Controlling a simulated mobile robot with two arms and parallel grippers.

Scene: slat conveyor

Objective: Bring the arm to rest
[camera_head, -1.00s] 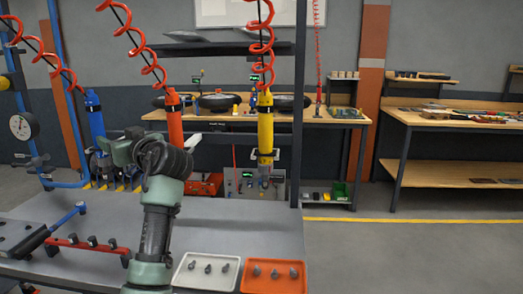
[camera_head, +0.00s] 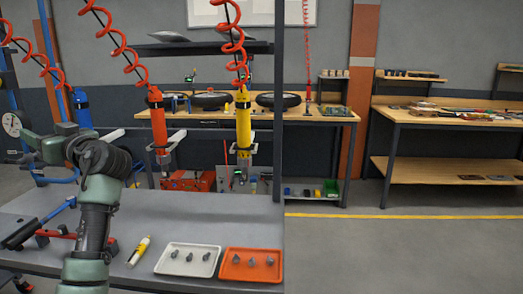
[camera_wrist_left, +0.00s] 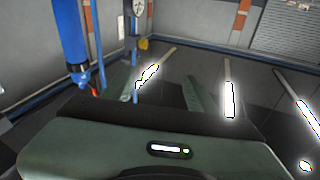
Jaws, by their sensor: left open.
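My left arm (camera_head: 97,205) rises from the bottom left of the head view, bends at a dark joint, and its forearm reaches left. My left gripper (camera_head: 24,150) is at the far left, above the left part of the grey bench, small and partly unclear. My right gripper is not in view.
On the bench (camera_head: 200,209) are a white tray (camera_head: 188,273) and an orange tray (camera_head: 250,278) with small parts, and a yellow-and-white tool (camera_head: 139,251). Blue (camera_head: 81,110), orange (camera_head: 158,122) and yellow (camera_head: 243,125) tools hang on coiled hoses. Floor to the right is clear.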

